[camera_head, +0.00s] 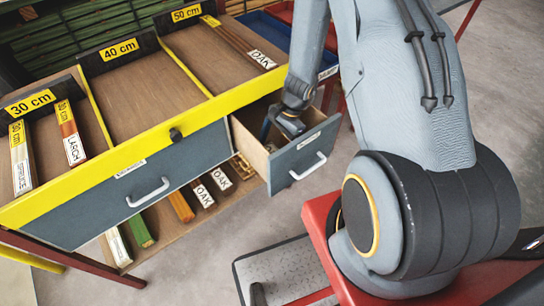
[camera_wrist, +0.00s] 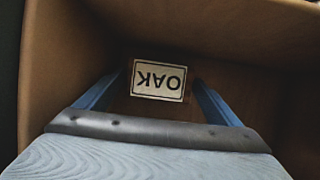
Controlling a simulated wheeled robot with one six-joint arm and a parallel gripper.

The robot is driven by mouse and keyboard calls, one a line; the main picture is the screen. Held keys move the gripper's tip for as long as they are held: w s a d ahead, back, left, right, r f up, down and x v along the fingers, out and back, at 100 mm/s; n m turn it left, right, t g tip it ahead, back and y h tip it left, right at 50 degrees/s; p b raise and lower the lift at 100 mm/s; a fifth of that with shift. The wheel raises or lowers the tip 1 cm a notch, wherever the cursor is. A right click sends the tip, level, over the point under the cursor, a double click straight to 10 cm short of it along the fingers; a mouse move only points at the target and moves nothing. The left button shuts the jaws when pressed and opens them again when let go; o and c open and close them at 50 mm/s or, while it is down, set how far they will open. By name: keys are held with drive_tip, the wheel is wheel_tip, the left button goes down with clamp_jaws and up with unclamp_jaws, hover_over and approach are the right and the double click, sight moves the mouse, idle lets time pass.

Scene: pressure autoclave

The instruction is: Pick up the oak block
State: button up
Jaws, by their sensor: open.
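In the wrist view, an oak block (camera_wrist: 152,93) with a white label reading OAK, upside down in this picture, lies in a brown wooden drawer compartment. The blue fingers of my gripper (camera_wrist: 160,78) stand open, one on each side of the label. I cannot tell whether they touch the block. In the head view, my gripper (camera_head: 268,130) reaches down into the open grey drawer (camera_head: 298,158) at the right of the bench. The block inside that drawer is hidden there by my arm and the drawer walls.
Drawer walls (camera_wrist: 50,50) stand close around my gripper. A closed drawer (camera_head: 130,190) is to the left. Larch (camera_head: 75,150), spruce (camera_head: 22,165) and oak strips (camera_head: 262,60) lie on the bench top. More labelled pieces (camera_head: 203,194) lie on the shelf below.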

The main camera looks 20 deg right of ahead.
drive_tip(key=c, duration=1)
drive_tip(key=shift+r, duration=0.1)
